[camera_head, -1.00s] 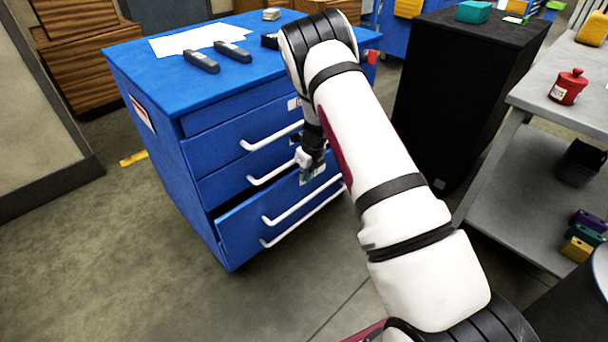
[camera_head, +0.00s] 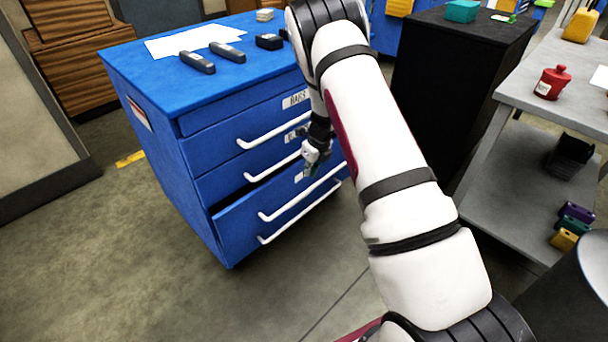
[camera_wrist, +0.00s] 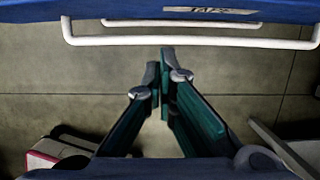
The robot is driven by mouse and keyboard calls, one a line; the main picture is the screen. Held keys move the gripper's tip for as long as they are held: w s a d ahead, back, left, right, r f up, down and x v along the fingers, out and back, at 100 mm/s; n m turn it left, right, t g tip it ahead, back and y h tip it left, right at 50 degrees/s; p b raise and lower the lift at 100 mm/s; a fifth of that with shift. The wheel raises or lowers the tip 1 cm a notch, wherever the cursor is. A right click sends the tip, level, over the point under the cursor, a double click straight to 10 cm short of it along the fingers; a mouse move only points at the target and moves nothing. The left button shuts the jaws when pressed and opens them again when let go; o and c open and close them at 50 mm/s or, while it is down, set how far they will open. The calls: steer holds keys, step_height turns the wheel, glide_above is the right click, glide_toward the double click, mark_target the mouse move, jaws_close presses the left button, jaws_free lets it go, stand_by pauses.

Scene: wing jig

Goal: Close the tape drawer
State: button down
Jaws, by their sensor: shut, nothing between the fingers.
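The tape drawer (camera_head: 237,225) is the third drawer down in the blue cabinet. It stands partly out, with a dark gap above its front and a long white handle (camera_head: 285,206). In the wrist view its blue front (camera_wrist: 130,10) with a TAPE label (camera_wrist: 212,10) crosses the top, above a white handle (camera_wrist: 190,42). My gripper (camera_head: 311,172) is in front of the cabinet near the drawer's right part. In the wrist view my gripper (camera_wrist: 160,72) is shut and empty, its tips apart in the picture from the handle, over bare floor.
The cabinet top (camera_head: 150,75) holds papers, two dark handheld devices (camera_head: 198,62) and a black block. A black cabinet (camera_head: 450,90) stands to the right, with a grey shelf unit (camera_head: 500,190) beyond it. Floor in front and to the left is clear.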

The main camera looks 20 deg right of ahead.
steer(key=a+p+v, duration=0.1)
steer(key=v, duration=0.5)
steer(key=s+a+f+t+y+b, duration=0.2)
steer(key=s+a+t+y+b, duration=0.1)
steer(key=s+a, duration=0.2)
steer(key=t+h+b, duration=0.1)
steer(key=t+b, duration=0.2)
steer(key=b, duration=0.3)
glide_toward(277, 185)
step_height(277, 185, down, 3)
steer(key=s, duration=0.1)
steer(key=shift+w+a+f+b, duration=0.1)
steer(key=shift+w+a, duration=0.05)
steer(key=shift+w, duration=0.55)
steer(key=shift+w+a+f+b, duration=0.1)
steer(key=shift+w+a, duration=0.05)
steer(key=shift+w, duration=0.55)
steer(key=shift+w+a+f+b, duration=0.1)
steer(key=shift+w+a, duration=0.05)
steer(key=shift+w, duration=0.55)
